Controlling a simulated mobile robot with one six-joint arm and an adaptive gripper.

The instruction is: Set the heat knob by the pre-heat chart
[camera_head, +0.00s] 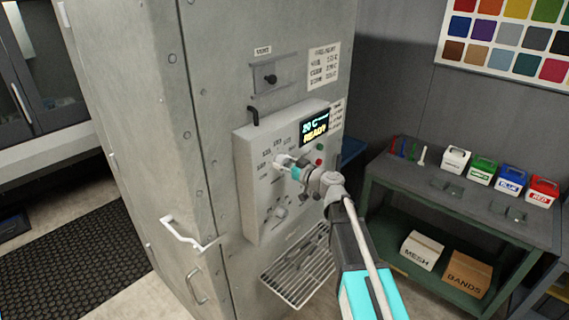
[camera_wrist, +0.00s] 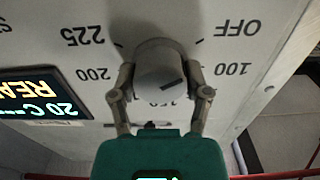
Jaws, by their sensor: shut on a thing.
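The grey heat knob (camera_wrist: 158,68) sits on the oven's control panel (camera_head: 255,205). My gripper (camera_wrist: 160,96) is shut on the knob, one finger on each side. The wrist view is upside down and shows OFF, 100, 150, 200 and 225 around the knob; the 150 is partly covered. A dark mark on the knob lies on the side between 100 and 150, but its exact aim is unclear. In the head view my gripper (camera_head: 285,163) mostly hides the knob. The pre-heat chart (camera_head: 323,66) hangs above the panel; its lines are too small to read surely.
The display (camera_head: 314,128) reads 20 C and READY. Below it are a red and a green button. Another control (camera_head: 280,211) is lower on the panel. A wire rack (camera_head: 300,270) juts out below. A green bench (camera_head: 455,200) with several coloured boxes stands right.

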